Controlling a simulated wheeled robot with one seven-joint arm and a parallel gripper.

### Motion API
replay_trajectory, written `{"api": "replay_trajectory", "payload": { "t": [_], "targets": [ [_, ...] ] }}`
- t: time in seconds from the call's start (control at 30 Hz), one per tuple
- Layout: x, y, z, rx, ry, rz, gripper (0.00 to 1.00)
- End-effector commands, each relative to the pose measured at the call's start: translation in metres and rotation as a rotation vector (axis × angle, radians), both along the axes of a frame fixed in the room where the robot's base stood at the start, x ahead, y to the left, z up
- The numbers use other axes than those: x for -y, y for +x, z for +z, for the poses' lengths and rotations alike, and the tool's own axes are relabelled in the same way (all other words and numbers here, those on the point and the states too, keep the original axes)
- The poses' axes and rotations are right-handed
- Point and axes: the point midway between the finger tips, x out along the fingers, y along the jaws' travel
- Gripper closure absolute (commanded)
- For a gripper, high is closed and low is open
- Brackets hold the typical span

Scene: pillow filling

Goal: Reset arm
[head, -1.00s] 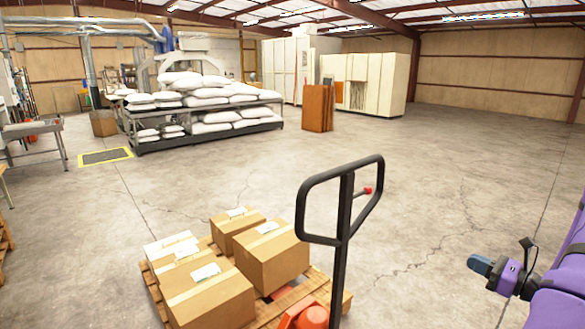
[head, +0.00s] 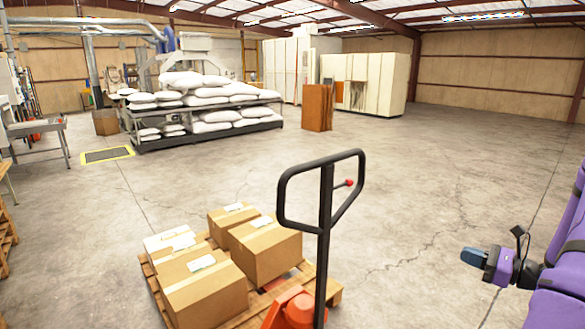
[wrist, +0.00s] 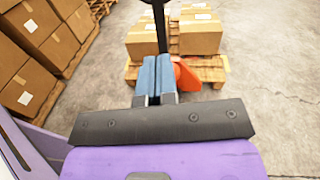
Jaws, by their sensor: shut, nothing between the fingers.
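My gripper (head: 474,257) is at the right edge of the head view, at the end of my purple arm, over open floor. In the wrist view my gripper (wrist: 155,60) shows its two blue fingers side by side, shut with nothing between them. My arm is folded close in at the right side, and much of it is cut off by the picture edge.
A pallet jack with a black handle (head: 325,220) and orange base (head: 291,311) stands in front, beside a wooden pallet (head: 328,291) of cardboard boxes (head: 264,250). Stacked boxes (wrist: 38,42) show left in the wrist view. A rack of white pillows (head: 205,95) stands far back. Floor right of the jack is clear.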

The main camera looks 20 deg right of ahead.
Motion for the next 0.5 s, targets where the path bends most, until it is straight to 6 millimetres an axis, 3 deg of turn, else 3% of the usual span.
{"api": "replay_trajectory", "payload": {
  "t": [0.27,0.5],
  "targets": [
    [-0.04,0.016,0.033,-0.009,-0.122,0.18,1.0],
    [-0.105,0.025,0.077,-0.015,-0.328,0.451,1.0]
  ]
}}
